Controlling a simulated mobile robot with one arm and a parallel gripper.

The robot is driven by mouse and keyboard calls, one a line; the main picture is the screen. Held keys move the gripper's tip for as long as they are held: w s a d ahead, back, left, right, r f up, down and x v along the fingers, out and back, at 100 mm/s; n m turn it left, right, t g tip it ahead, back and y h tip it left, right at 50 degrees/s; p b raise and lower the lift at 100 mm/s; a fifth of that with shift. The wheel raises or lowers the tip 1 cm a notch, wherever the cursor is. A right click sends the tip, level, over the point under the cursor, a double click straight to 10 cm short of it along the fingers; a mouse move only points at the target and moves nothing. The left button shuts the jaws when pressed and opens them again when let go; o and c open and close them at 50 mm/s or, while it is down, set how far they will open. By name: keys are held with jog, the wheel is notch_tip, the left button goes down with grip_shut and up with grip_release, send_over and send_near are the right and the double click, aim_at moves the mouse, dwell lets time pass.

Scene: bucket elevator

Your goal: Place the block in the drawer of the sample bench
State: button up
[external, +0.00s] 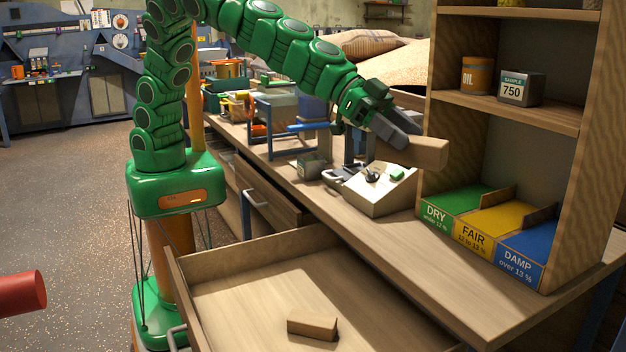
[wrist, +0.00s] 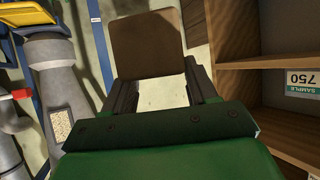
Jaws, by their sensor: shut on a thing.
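My gripper (external: 402,140) is shut on a wooden block (external: 425,153) and holds it in the air above the bench top, just left of the shelf unit. In the wrist view the held block (wrist: 146,45) shows as a brown square face between the two fingers. The drawer (external: 255,250) of the sample bench (external: 480,312) is pulled open at the bottom of the external view, well below and to the left of my gripper. A second, similar wooden block (external: 312,326) lies on the drawer floor.
A shelf unit (external: 505,118) with an oil tin (external: 477,75) and a sample tin (external: 520,90) stands close right of the held block. Green, yellow and blue trays sit in its base. A sloped instrument box (external: 378,190) is on the bench below. Much of the drawer floor is clear.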

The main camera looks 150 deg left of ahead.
jog(key=shift+s+d+f+m+t+h, duration=0.15)
jog(key=shift+s+d+m+t+h, duration=0.15)
jog(key=shift+d+m+h, duration=0.3)
jog(key=shift+s+d+f+m+t+h, duration=0.1)
jog(key=shift+s+d+m+t+h, duration=0.1)
jog(key=shift+s+d+m+h, duration=0.3)
jog(key=shift+d, duration=0.25)
jog(key=shift+s+d+h, duration=0.1)
jog(key=shift+h, duration=0.2)
jog(key=shift+s+d+f+m+h, duration=0.55)
jog(key=shift+s+d+m+h, duration=0.8)
jog(key=shift+s+m, duration=0.2)
jog(key=m+g+h, duration=0.4)
jog(key=m+h, duration=0.5)
jog(key=m, duration=0.1)
send_over(241, 304)
notch_tip(241, 304, down, 48)
dwell(0.5)
